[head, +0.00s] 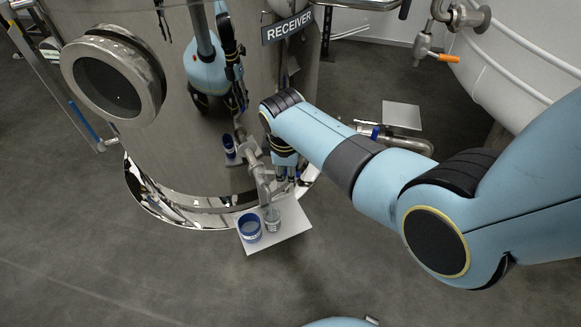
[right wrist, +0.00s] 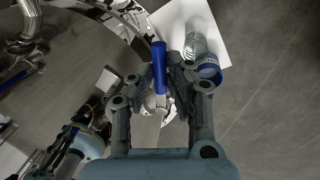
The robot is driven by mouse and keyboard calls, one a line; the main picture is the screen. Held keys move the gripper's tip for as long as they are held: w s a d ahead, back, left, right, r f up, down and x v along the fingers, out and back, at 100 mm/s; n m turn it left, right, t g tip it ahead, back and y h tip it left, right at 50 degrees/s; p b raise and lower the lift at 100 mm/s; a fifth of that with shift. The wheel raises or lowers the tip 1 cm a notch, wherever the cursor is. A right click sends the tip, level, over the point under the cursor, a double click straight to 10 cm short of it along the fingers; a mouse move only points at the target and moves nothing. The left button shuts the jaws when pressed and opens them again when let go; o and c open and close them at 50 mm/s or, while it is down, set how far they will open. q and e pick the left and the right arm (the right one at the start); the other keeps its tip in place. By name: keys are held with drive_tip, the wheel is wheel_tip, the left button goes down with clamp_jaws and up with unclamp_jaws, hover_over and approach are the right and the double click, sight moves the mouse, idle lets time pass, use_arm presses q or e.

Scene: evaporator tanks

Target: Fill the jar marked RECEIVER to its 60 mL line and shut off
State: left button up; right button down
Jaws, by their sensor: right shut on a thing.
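The sign RECEIVER (head: 287,27) is on the shiny steel tank (head: 170,160). A clear jar (head: 272,219) stands on a pale plate (head: 290,232) under the tank's outlet pipe (head: 262,185); it also shows in the right wrist view (right wrist: 195,46). Its level and marks are too small to read. My right gripper (head: 287,176) is beside the outlet. In the right wrist view its fingers are shut on a blue valve handle (right wrist: 159,62), which points away from the wrist. My left gripper is not in view.
A blue-rimmed container (head: 249,228) stands close beside the clear jar on the plate. A round steel port (head: 113,75) juts from the tank. Another tank on the right has an orange-handled valve (head: 449,58). A second pale plate (head: 401,115) lies behind my right arm. Open floor is in front.

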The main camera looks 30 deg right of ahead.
drive_tip(key=c, duration=1.3)
unclamp_jaws()
drive_tip(key=r, duration=0.4)
drive_tip(key=s+a+r, duration=0.1)
drive_tip(key=r, duration=0.2)
drive_tip(key=s+r, duration=0.1)
drive_tip(key=r, duration=0.3)
drive_tip(key=shift+a+r, duration=0.2)
drive_tip(key=shift+r, duration=0.15)
